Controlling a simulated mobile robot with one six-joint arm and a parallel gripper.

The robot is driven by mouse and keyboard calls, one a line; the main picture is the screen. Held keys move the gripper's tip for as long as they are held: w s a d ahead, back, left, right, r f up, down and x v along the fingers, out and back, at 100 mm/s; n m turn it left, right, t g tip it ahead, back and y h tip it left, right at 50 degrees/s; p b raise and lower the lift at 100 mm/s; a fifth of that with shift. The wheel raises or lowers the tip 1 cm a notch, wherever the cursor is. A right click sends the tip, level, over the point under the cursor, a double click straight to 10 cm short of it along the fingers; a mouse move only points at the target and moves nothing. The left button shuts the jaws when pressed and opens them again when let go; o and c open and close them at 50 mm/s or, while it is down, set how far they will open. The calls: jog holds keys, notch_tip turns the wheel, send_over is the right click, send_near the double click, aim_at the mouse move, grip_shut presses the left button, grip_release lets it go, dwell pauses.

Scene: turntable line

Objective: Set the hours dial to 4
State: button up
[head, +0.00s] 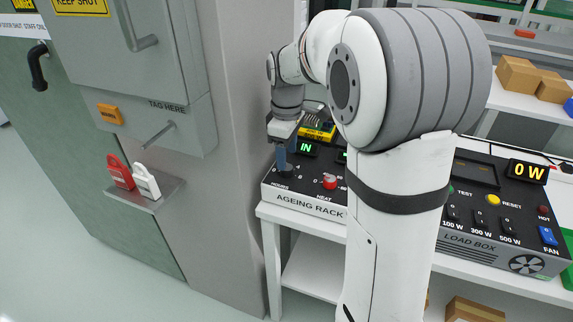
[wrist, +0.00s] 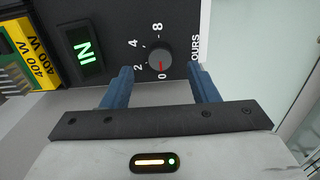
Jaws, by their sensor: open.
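The hours dial (wrist: 160,55) is a round black knob with a red pointer line on the dark panel of the ageing rack (head: 305,200). In the wrist view its pointer is at 0, with 2, 4 and 8 marked around it. My gripper (wrist: 162,82) is open, with one blue finger on each side of the dial's near edge. I cannot tell whether the fingers touch it. In the head view my gripper (head: 283,168) points down over the dial (head: 285,173), partly hiding it.
A green IN display (wrist: 86,52) and a yellow 400 W unit (wrist: 40,55) sit beside the dial. A grey cabinet post (head: 245,150) stands close on the left. The load box (head: 470,240) is further right.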

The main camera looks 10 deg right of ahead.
aim_at(287, 170)
jog(key=shift+f, duration=1.95)
jog(key=c, duration=1)
